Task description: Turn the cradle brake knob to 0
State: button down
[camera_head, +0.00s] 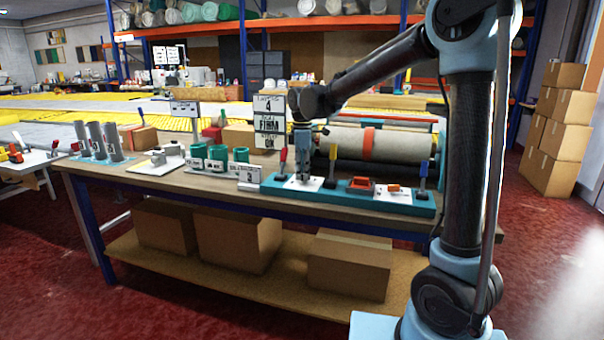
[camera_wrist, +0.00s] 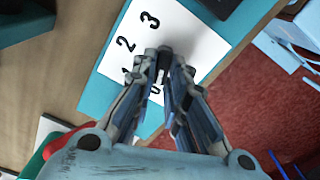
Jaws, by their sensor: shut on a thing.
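The cradle brake knob is mostly hidden between my fingertips, so I cannot read which number it points to. Its white dial plate (camera_wrist: 198,42) shows black numerals 3, 2, part of 1 and, partly behind the fingers, 0 in the wrist view. In the head view the plate (camera_head: 290,184) lies at the left part of a teal base (camera_head: 340,197) on the bench. My gripper (camera_head: 303,181) points straight down over the plate, shut on the knob; its fingertips also show in the wrist view (camera_wrist: 163,56).
Green cups (camera_head: 218,158) stand left. A sign (camera_head: 270,121) reading FIRM and a large roll (camera_head: 390,146) stand behind.

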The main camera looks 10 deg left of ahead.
jog(key=shift+w, duration=0.15)
jog(key=c, duration=1.6)
grip_release()
jog(key=shift+r, duration=0.2)
notch_tip(320, 180, up, 12)
jog(key=shift+f, duration=0.2)
